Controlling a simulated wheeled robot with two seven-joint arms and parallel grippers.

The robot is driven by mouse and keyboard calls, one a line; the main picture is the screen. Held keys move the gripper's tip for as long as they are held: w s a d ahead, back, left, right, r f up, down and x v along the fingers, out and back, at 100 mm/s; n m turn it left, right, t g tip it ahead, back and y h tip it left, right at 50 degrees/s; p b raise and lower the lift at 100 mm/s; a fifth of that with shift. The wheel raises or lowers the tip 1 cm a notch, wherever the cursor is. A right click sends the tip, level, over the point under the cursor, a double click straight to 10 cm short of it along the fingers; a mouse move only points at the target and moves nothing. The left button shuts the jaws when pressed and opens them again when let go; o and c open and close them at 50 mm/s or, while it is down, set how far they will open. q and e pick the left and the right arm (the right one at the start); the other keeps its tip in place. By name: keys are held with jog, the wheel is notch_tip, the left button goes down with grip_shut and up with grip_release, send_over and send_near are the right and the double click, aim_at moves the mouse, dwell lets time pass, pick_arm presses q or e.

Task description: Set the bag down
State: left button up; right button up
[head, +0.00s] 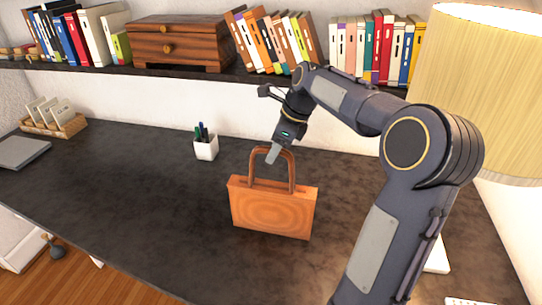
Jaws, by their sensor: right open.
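An orange-brown bag (273,208) with a looped brown handle stands upright on the dark desk (130,180), near its middle. My right gripper (274,152) is at the top of the handle, with its arm reaching in from the right. A grey finger shows at the handle's top left, and the gripper is open. I cannot tell whether the finger touches the handle. My left gripper is not in view.
A white pen cup (206,149) stands behind the bag to the left. A shelf with books (270,42) and a wooden box (180,43) runs above. A lamp shade (480,90) is at the right. The desk's left part is mostly clear.

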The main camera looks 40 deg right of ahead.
jog(key=v, duration=0.8)
jog(key=shift+s+r, duration=0.1)
jog(key=shift+r, duration=0.15)
jog(key=shift+a, duration=0.1)
jog(key=s+a+f+n+t, duration=0.1)
jog(key=s+a+f+n, duration=0.2)
jog(key=s+a+n, duration=0.85)
jog(key=s+a+f+n+t+y, duration=0.1)
jog(key=s+a+f+n, duration=0.8)
jog(key=n, duration=0.6)
notch_tip(320, 180, down, 2)
jog(key=shift+s+a+f, duration=0.1)
jog(key=shift+s+a, duration=0.1)
jog(key=shift+a, duration=0.3)
